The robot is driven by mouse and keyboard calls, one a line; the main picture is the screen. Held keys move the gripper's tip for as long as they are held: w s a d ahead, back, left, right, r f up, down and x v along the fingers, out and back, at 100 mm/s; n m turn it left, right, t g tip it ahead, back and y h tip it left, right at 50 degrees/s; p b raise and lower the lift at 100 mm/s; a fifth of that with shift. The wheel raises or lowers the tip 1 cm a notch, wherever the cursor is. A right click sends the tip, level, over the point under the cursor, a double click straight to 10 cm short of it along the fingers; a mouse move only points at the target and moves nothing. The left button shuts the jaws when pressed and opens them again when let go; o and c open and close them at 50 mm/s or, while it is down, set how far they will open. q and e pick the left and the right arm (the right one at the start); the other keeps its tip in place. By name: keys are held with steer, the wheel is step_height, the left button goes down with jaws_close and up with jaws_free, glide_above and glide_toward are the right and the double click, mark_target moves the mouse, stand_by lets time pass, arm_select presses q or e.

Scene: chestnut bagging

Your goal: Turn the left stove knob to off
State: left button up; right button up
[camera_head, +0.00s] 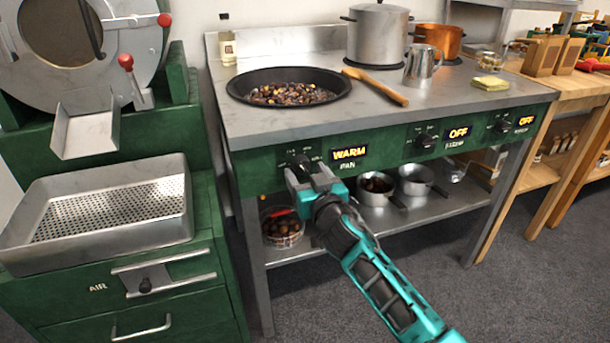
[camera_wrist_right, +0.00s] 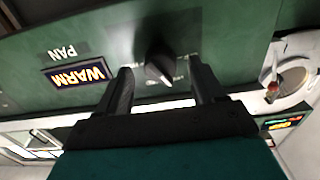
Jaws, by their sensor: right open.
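The left stove knob (camera_head: 299,160) is a dark knob on the green front panel of the stove, left of a lit display reading WARM (camera_head: 349,153) with PAN under it. My right gripper (camera_head: 308,175) is at this knob. In the right wrist view the knob (camera_wrist_right: 159,67) shows between the open fingers, with a gap on both sides. In that view the display (camera_wrist_right: 78,74) appears upside down. My left gripper is in neither view.
A wide pan of chestnuts (camera_head: 290,93) sits on the stove top (camera_head: 255,126) with a wooden spoon (camera_head: 376,87) beside it. Two more knobs (camera_head: 427,139) to the right have displays reading OFF (camera_head: 459,132). A green roaster (camera_head: 95,110) with a perforated tray (camera_head: 178,222) stands at left.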

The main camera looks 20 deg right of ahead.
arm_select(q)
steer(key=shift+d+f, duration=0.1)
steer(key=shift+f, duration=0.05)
arm_select(e)
steer(key=shift+w, duration=0.7)
steer(key=shift+c, duration=0.2)
steer(key=c, duration=1)
steer(key=shift+n, duration=0.3)
steer(key=n+p, duration=0.1)
steer(key=n, duration=0.4)
steer(key=shift+n, duration=0.3)
steer(key=n, duration=0.4)
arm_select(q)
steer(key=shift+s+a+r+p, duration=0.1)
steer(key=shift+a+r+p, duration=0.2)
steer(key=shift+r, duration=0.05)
arm_select(e)
steer(key=shift+n, duration=0.8)
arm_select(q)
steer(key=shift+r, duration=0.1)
